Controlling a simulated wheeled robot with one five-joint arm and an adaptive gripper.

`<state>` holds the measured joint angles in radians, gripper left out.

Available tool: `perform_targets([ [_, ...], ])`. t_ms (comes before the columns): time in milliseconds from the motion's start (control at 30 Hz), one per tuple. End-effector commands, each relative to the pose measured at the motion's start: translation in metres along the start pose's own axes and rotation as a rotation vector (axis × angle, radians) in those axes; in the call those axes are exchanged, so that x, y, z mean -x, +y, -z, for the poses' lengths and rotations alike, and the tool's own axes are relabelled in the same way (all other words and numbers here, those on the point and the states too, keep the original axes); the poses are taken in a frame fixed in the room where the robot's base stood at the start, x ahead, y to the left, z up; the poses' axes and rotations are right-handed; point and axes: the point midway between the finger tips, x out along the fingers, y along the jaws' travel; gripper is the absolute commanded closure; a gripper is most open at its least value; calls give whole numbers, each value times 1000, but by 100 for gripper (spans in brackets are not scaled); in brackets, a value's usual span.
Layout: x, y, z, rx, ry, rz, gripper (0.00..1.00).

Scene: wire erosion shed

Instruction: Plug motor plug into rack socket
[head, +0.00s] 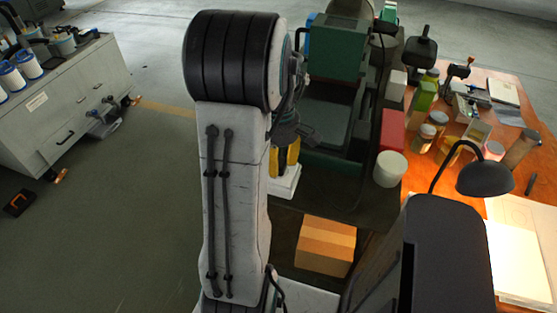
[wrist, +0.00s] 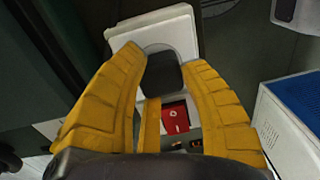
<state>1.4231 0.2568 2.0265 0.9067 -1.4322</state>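In the head view the gripper (head: 287,158) points down just above a white box (head: 285,183). My arm hides much there, and the plug does not show.
A green machine (head: 335,48) stands behind the gripper. A red box (head: 391,130) and white round container (head: 390,168) stand to its right. A cardboard box (head: 326,245) lies below. A wooden bench (head: 480,165) holds jars and a lamp. Open floor is at left.

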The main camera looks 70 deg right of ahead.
Motion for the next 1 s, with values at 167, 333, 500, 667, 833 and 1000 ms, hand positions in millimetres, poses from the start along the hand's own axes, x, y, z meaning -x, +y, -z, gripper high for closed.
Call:
perform_targets([
  [167,0,0,0,0,0,0,44],
  [333,0,0,0,0,0,0,35],
  [500,0,0,0,0,0,0,35],
  [667,9,1,0,0,0,-3,35],
  [833,33,1,0,0,1,-5,35],
  [1000,63,1,0,0,1,-5,35],
])
